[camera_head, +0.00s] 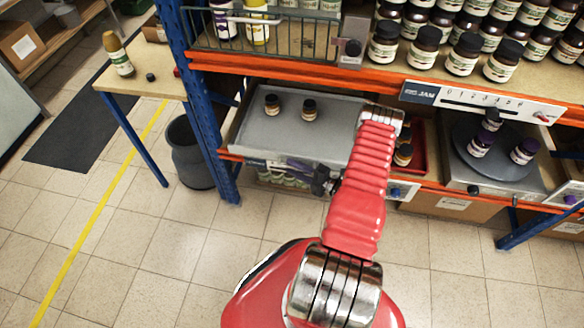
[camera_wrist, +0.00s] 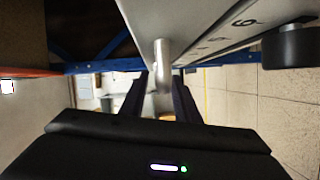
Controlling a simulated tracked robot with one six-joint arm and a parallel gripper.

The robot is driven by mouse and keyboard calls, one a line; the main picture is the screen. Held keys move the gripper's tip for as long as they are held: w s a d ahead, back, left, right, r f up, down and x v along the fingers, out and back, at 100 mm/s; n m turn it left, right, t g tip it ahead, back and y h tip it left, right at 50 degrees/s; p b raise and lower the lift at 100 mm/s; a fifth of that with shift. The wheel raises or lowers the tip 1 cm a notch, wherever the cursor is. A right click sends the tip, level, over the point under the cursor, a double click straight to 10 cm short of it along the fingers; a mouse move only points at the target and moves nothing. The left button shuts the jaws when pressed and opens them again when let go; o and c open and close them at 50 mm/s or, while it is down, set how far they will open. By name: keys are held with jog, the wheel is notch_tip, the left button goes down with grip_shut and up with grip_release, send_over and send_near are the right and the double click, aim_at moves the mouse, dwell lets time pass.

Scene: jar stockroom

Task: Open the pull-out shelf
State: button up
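The pull-out shelf is probably the grey tray (camera_head: 330,130) on the lower level of the rack, with two small dark jars (camera_head: 272,104) on it. I cannot tell how far out it stands. My black gripper (camera_head: 323,182) is at its front edge, beside my red arm, which hides part of the front. In the wrist view a metal post (camera_wrist: 163,68) stands out from a pale panel (camera_wrist: 205,25) with printed numbers. My gripper's two fingers (camera_wrist: 160,98) are apart on either side of the post, with a gap visible at the left finger.
A black knob (camera_wrist: 291,46) stands out from the panel to the right of the post. A turntable (camera_head: 500,150) with jars is on the right of the lower level. A blue rack post (camera_head: 207,120) and grey bin (camera_head: 190,150) are at left. The tiled floor in front is clear.

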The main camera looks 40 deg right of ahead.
jog(key=shift+w+a, duration=0.1)
jog(key=shift+w, duration=0.3)
jog(key=shift+f, duration=0.1)
grip_shut()
dwell(0.4)
